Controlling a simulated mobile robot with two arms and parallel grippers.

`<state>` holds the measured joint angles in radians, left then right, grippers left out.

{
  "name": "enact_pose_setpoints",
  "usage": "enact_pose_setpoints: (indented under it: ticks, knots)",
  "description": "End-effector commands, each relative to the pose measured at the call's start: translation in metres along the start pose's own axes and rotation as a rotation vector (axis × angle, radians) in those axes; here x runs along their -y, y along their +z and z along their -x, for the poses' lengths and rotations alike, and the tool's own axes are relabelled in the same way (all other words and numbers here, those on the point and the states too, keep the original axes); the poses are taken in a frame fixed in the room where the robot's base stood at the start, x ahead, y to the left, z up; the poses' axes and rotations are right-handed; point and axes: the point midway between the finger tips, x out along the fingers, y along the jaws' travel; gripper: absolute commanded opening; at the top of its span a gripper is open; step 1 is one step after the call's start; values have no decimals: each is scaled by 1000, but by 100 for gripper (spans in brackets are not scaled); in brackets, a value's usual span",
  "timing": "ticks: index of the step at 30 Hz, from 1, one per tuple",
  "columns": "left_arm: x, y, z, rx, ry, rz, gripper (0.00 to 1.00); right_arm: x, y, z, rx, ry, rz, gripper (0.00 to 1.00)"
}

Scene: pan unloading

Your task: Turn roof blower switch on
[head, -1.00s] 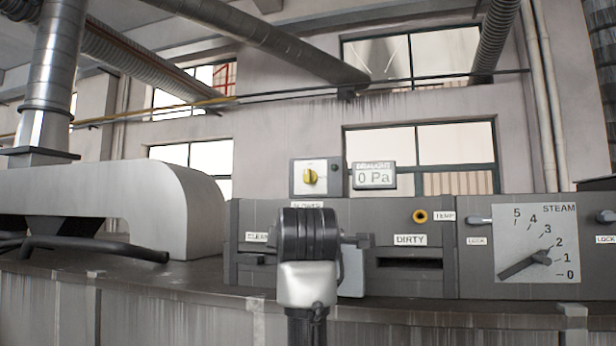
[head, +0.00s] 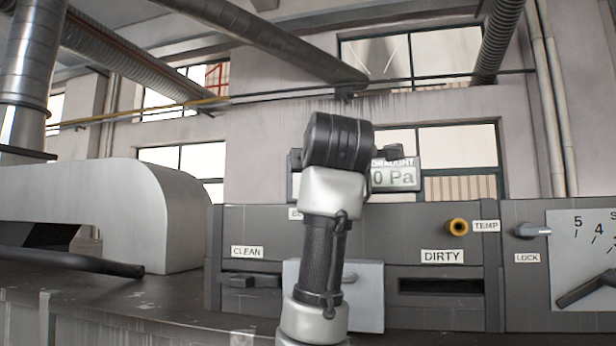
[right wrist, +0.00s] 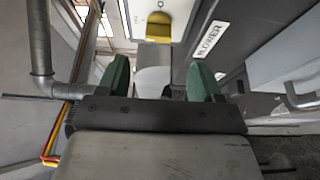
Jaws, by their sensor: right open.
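The roof blower switch is a yellow knob (right wrist: 157,27) on a pale plate, seen at the top of the right wrist view, with a BLOWER label (right wrist: 209,38) beside it. In the head view my right arm covers the knob. My right gripper (right wrist: 158,82) is open and empty, its two green fingertips spread apart. The knob shows beyond the fingertips in that view, apart from them. In the head view the fingers are hidden behind my wrist. My left gripper is not in view.
The draught display (head: 395,176) reads 0 Pa just right of my wrist. The grey panel below carries a CLEAN label (head: 247,252), a DIRTY slot (head: 441,285), a yellow-ringed TEMP fitting (head: 457,227) and a steam dial (head: 590,262). A large rounded pale housing (head: 150,215) stands at left.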

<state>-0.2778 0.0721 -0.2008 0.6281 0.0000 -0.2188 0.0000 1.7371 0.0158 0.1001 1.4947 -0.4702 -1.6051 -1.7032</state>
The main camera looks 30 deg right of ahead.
Motion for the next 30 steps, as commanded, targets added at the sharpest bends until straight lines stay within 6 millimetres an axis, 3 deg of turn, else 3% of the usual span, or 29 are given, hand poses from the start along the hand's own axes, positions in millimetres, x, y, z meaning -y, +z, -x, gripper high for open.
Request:
enact_pose_setpoints:
  ticks: [8,15,21,27,30]
  knots:
    - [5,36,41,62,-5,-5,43,-5,0,-54,0,-6,1,66]
    - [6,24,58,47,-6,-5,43,-2,0,-87,-1,-5,0,66]
    - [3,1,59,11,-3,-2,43,0,0,-95,0,-1,0,66]
    - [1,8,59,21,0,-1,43,1,0,-95,0,-1,-1,66]
    - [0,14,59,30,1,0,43,1,0,-95,0,-1,-1,52]
